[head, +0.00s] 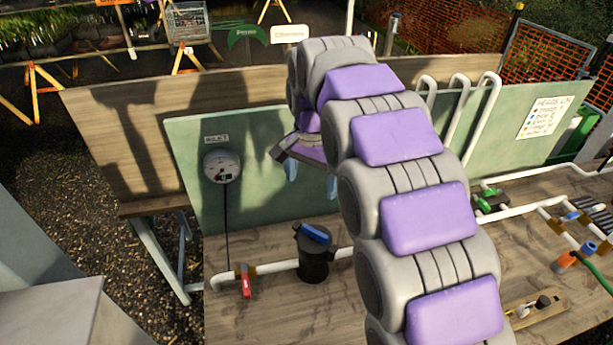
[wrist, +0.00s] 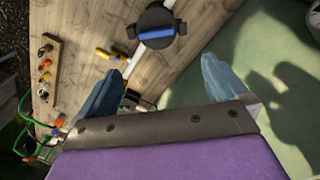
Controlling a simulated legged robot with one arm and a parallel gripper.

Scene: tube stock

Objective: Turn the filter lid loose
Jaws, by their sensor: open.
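The filter (head: 314,264) is a black canister standing upright in the white pipe run on the bench. Its black lid (head: 301,243) has a blue bar handle (head: 316,233) across the top. In the wrist view the lid (wrist: 157,17) and blue handle (wrist: 156,33) show at the top, ahead of my fingertips. My gripper (head: 311,182) hangs above the filter with its blue fingers spread and nothing between them. In the wrist view the gripper (wrist: 162,66) is also wide open, apart from the lid. My arm hides part of the bench right of the filter.
A red-handled valve (head: 246,281) sits on the pipe left of the filter. A pressure gauge (head: 222,167) is on the green back panel. Green valves (head: 491,200) and coloured fittings lie at the right. Bare bench lies in front of the filter.

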